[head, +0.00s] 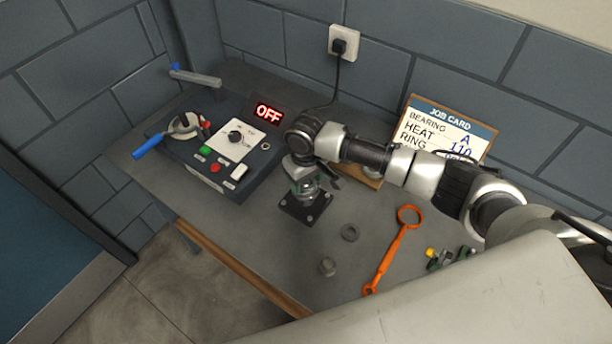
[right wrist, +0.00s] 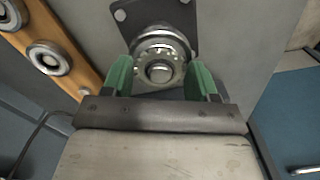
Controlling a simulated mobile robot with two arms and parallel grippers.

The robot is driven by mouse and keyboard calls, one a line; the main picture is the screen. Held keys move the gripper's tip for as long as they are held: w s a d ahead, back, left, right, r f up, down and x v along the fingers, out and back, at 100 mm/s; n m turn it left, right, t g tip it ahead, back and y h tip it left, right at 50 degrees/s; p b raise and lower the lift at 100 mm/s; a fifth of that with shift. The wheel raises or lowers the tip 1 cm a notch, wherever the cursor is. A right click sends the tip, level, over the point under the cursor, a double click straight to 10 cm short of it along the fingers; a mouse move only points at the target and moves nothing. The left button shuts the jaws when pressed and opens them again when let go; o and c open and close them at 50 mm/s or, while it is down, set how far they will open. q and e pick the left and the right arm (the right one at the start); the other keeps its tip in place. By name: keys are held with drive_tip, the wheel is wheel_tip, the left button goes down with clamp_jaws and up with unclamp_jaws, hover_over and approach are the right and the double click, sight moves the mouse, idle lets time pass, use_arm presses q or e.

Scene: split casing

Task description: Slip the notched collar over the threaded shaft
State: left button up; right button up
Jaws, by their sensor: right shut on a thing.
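The threaded shaft (right wrist: 159,72) stands on a dark square base plate (head: 305,211) in the middle of the bench. My right gripper (head: 307,190) is right above the plate and points down. In the right wrist view its green fingers (right wrist: 160,80) are shut on the notched collar (right wrist: 143,82), a grey toothed ring. The round shaft end shows inside the collar's opening, so the collar appears lined up with or around it; how far down it sits I cannot tell. A shiny wider ring (right wrist: 161,40) lies beyond it at the plate. My left gripper is not in view.
A control box (head: 222,150) reading OFF stands left. A wooden board (right wrist: 62,42) with round metal parts is close by. A job card (head: 444,125) leans behind.

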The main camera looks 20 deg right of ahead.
drive_tip(key=shift+f, duration=0.4)
drive_tip(key=o, duration=1)
wheel_tip(320, 180, up, 6)
drive_tip(key=p, duration=0.6)
drive_tip(key=shift+f, duration=0.25)
wheel_tip(320, 180, up, 2)
drive_tip(key=shift+p, duration=0.55)
